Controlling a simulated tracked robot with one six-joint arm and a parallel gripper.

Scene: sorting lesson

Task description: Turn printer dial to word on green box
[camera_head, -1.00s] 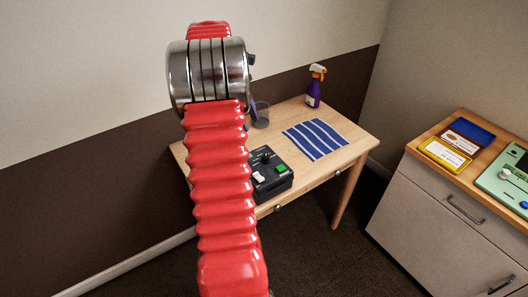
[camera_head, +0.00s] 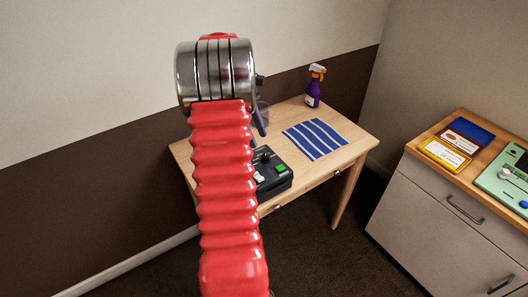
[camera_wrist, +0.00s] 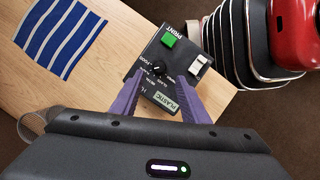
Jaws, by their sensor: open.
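The printer is a dark box (camera_head: 274,182) with a green button, standing on the wooden table, partly hidden behind my arm. In the wrist view the printer (camera_wrist: 150,52) shows a green PRINT button (camera_wrist: 168,40), a white switch (camera_wrist: 198,64), a small black dial (camera_wrist: 157,68) with words around it, and a pale label reading PLASTIC (camera_wrist: 166,100). I cannot read which word the dial points to. My gripper (camera_wrist: 161,76) is open, its purple fingers apart over the printer at either side of the dial; contact cannot be told. No box is clearly green.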

